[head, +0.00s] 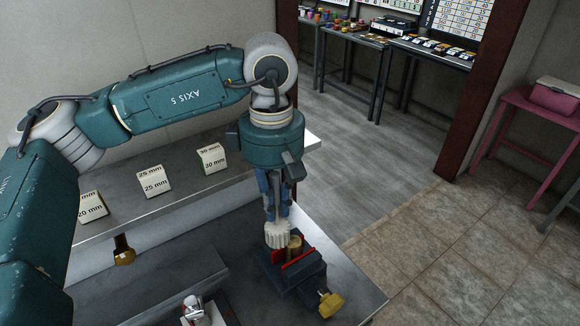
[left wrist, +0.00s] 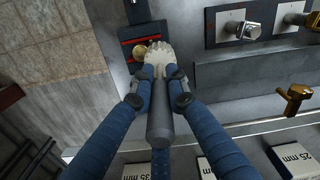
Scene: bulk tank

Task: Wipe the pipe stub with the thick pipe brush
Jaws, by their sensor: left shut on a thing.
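The brush has a whitish, ridged head (head: 278,236) and a dark grey handle, seen in the left wrist view (left wrist: 160,122). My left gripper (head: 277,215) points down and is shut on the brush near its head. The brass pipe stub (head: 295,244) stands between the red jaws of a dark vise (head: 290,278). The brush head is right beside the stub and partly overlaps it in the head view. In the left wrist view the stub (left wrist: 139,52) lies just left of the bristles; I cannot tell whether they touch. My right gripper is not in view.
The vise has a yellow knob (head: 330,303) at its front. Cards marked 20, 25 and 30 mm (head: 211,158) stand on the shelf behind. A brass fitting (head: 123,250) and a chrome fitting (head: 193,312) are at left. The steel bench (head: 345,280) is bare right of the vise.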

